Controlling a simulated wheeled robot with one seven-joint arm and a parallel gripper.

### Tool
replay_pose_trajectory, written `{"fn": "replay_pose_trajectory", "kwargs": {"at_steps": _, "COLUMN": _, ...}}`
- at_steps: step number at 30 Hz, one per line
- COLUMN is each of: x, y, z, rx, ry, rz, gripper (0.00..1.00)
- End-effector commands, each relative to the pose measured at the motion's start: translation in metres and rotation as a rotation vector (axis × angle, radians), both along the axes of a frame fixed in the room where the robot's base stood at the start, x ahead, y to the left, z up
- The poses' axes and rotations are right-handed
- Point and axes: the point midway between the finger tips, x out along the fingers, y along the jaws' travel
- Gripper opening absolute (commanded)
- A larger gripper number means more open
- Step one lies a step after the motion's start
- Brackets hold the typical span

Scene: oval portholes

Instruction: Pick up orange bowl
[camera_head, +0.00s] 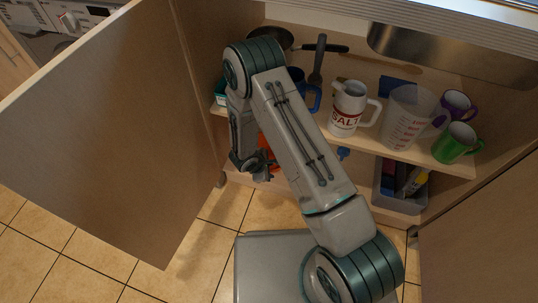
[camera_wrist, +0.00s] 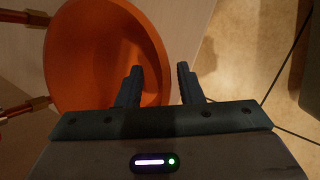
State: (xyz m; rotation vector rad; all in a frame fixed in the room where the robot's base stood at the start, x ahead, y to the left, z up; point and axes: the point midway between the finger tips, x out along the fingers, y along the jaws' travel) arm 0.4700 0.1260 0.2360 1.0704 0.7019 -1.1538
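The orange bowl (camera_wrist: 95,50) fills the upper left of the wrist view, its inside facing the camera. In the head view only small orange patches of the bowl (camera_head: 265,146) show beside my arm, low in the open cabinet; the rest is hidden. My gripper (camera_wrist: 158,75) is open. In the wrist view one finger overlaps the bowl's inside and the other lies just right of its rim, so the rim runs between them. I cannot tell whether either finger touches it. In the head view my gripper (camera_head: 262,174) is partly hidden by my arm.
The shelf above holds a SALT mug (camera_head: 347,108), a measuring jug (camera_head: 405,117), a green mug (camera_head: 457,142), a purple mug (camera_head: 457,103) and a pan (camera_head: 277,38). A grey bin (camera_head: 388,194) stands below right. The open cabinet door (camera_head: 110,120) is at left. Tiled floor lies in front.

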Motion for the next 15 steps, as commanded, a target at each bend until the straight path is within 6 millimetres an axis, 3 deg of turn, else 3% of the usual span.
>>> {"fn": "replay_pose_trajectory", "kwargs": {"at_steps": 2, "x": 0.0009, "y": -0.0038, "z": -0.0124, "rx": -0.001, "ry": 0.001, "rz": 0.002, "gripper": 0.33}}
{"fn": "replay_pose_trajectory", "kwargs": {"at_steps": 9, "x": 0.0012, "y": -0.0034, "z": -0.0123, "rx": 0.000, "ry": 0.000, "rz": 0.005, "gripper": 0.33}}
{"fn": "replay_pose_trajectory", "kwargs": {"at_steps": 13, "x": 0.0011, "y": -0.0035, "z": -0.0121, "rx": 0.000, "ry": 0.000, "rz": 0.005, "gripper": 0.00}}
{"fn": "replay_pose_trajectory", "kwargs": {"at_steps": 15, "x": 0.0011, "y": -0.0037, "z": -0.0121, "rx": 0.000, "ry": 0.000, "rz": 0.005, "gripper": 0.00}}
